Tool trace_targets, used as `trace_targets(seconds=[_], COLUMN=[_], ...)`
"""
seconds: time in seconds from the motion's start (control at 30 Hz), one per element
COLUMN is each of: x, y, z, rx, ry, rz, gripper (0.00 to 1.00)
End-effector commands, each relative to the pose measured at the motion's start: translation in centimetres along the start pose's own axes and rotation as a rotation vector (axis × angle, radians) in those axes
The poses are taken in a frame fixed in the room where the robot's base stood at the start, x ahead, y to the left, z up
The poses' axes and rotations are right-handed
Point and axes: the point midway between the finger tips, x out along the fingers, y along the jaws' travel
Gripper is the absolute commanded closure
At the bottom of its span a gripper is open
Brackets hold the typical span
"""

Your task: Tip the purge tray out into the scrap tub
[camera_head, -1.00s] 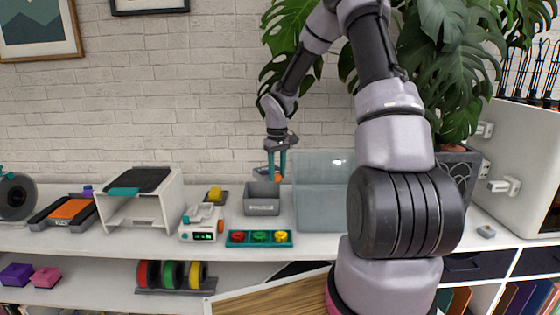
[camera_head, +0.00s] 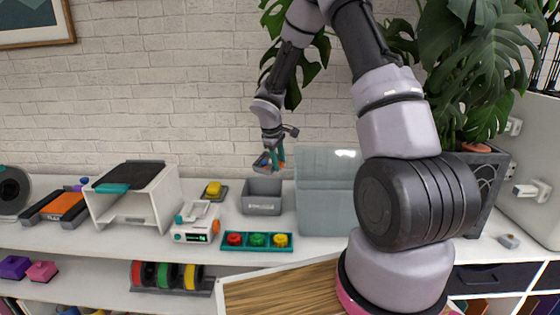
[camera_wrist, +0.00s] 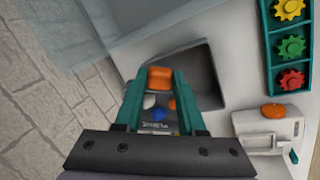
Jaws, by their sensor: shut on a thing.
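The purge tray (camera_head: 262,165) is a small grey tray, held tilted in the air in the head view. In the wrist view the tray (camera_wrist: 160,127) shows its label, with white, blue and orange bits at it. My gripper (camera_head: 277,158) has teal fingers, shut on the tray's orange grip (camera_wrist: 160,77). The scrap tub (camera_head: 262,209) is an open grey box with a label on the shelf top, below the gripper. Its dark inside (camera_wrist: 205,72) shows behind the tray in the wrist view. Whether any bits have fallen into the tub is hidden.
A translucent bin (camera_head: 325,205) stands close right of the tub. A teal tray of gears (camera_head: 257,249) lies in front. A white device (camera_head: 197,222), a yellow item (camera_head: 214,189) and a white stand (camera_head: 140,203) are to the left. A potted plant (camera_head: 485,180) is at right.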

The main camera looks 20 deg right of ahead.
Motion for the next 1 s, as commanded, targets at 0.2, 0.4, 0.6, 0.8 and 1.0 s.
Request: trace_targets(seconds=[0.2,0.4,0.6,0.8,1.0], x=[-0.1,0.2,0.3,0.6,0.9], y=[-0.8,-1.2,-2.0,-3.1,-4.1], z=[-0.1,0.0,-0.1,-0.1,-0.1], rx=[-0.011,-0.009,-0.011,-0.01,-0.009], ry=[0.004,-0.004,0.003,0.002,0.002], rz=[0.162,0.319,0.521,0.773,1.021], gripper=[1.0,1.0,1.0,1.0,1.0])
